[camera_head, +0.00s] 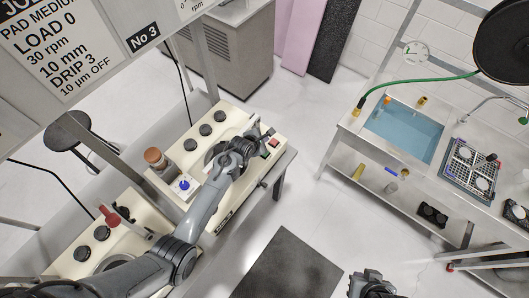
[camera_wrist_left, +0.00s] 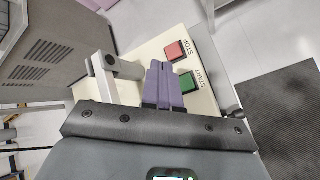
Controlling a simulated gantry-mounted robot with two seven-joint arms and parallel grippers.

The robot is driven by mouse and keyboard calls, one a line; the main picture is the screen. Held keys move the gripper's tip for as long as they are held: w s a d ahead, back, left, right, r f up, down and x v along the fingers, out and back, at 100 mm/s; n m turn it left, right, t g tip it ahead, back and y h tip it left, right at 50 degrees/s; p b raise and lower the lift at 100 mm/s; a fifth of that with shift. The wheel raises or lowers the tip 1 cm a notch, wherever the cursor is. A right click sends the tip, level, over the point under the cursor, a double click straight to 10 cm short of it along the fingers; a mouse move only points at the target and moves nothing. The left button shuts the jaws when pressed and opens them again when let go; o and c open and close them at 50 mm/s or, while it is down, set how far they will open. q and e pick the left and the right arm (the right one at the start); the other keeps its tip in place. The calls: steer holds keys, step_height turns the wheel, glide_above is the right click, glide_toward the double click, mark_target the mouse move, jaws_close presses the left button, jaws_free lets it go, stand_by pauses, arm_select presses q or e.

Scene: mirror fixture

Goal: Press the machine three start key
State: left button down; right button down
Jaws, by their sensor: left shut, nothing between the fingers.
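The green start key (camera_wrist_left: 187,82), labelled START, sits on the cream panel in the left wrist view, below the red stop key (camera_wrist_left: 175,51). The red key also shows in the head view (camera_head: 274,143). A hanging sign reads No 3 (camera_head: 143,37). My left gripper (camera_head: 250,146) is over the right end of the far cream machine. Its purple fingers (camera_wrist_left: 160,75) are shut and empty, just left of the green key in the wrist view. Whether they touch the panel cannot be told. My right gripper (camera_head: 371,286) is at the bottom edge, its fingers unclear.
The cream machine has several black knobs (camera_head: 205,130) and a grey arm bracket (camera_wrist_left: 108,70) left of the keys. A brown-topped bottle (camera_head: 154,156) and a blue knob (camera_head: 184,184) are nearby. A sink bench (camera_head: 350,122) stands right; a dark mat (camera_head: 285,268) lies on open floor.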

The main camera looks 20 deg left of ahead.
arm_select(q)
step_height(320, 180, down, 6)
steer(key=b, duration=0.6)
steer(key=shift+f, duration=0.2)
steer(key=shift+f+b, duration=0.65)
steer(key=shift+f, duration=0.4)
steer(key=shift+f, duration=0.1)
stand_by(0.8)
steer(key=shift+f, duration=0.35)
stand_by(0.4)
